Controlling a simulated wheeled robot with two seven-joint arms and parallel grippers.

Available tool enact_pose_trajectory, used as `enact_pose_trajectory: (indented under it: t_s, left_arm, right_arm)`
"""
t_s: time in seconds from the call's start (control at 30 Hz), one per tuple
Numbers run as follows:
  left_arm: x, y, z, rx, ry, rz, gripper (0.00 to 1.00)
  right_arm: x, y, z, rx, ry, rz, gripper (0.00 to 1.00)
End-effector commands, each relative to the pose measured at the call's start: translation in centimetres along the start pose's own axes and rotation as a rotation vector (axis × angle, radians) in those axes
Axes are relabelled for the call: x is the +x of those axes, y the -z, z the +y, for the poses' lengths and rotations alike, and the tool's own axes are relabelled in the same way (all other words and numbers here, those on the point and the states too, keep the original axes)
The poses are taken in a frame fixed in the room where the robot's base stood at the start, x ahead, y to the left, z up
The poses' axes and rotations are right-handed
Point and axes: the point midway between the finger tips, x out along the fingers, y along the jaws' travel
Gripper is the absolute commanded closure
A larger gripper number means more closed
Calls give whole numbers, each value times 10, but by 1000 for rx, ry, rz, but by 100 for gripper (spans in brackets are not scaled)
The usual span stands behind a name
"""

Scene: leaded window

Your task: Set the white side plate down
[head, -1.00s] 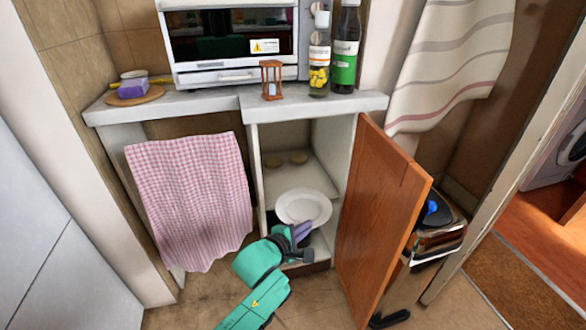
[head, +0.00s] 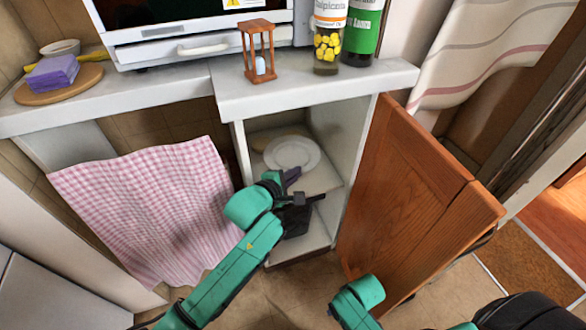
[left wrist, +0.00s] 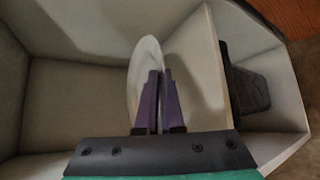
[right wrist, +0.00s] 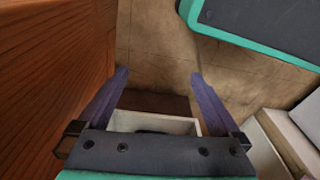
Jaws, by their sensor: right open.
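The white side plate (head: 292,154) is inside the open cabinet, over the upper shelf (head: 318,178). My left gripper (head: 294,173) reaches in from the front and is shut on the plate's near rim. In the left wrist view the plate (left wrist: 145,62) shows nearly edge-on between the purple fingers (left wrist: 158,78). It looks roughly parallel to the shelf panel (left wrist: 198,65), with a gap and a shadow between them. My right gripper (right wrist: 158,75) is open and empty, low in front of the cabinet beside the door.
The wooden cabinet door (head: 410,190) stands open at the right. A dark object (head: 296,222) is in the lower compartment. A checked cloth (head: 150,205) hangs at the left. An hourglass (head: 259,52) stands on the counter above.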

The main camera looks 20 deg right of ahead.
Motion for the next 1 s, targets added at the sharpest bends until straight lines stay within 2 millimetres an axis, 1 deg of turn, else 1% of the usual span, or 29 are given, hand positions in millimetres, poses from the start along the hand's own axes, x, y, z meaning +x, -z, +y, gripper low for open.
enact_pose_trajectory:
  t_s: [0.07,0.17,0.4,0.63,0.83,0.87,0.9,1.0]
  left_arm:
    - [2,2,-4,2,-2,-1,100]
    - [4,4,-9,3,-2,-1,100]
    - [9,9,-20,3,-2,-1,100]
    - [14,13,-29,3,-2,-1,100]
    - [17,17,-38,3,-2,-2,100]
    - [18,18,-39,3,-3,-2,100]
    - [19,19,-41,4,-3,-1,100]
    - [21,21,-46,3,-3,-1,100]
  right_arm:
    - [-5,5,-2,-1,4,5,0]
    - [-17,13,-5,-4,10,12,0]
    - [-50,25,-10,-13,25,22,0]
    - [-84,31,-15,-21,38,32,0]
    - [-114,30,-18,-30,48,41,0]
    - [-116,30,-19,-33,51,45,0]
    - [-110,33,-23,-40,62,71,0]
    - [-101,43,-33,-55,85,137,0]
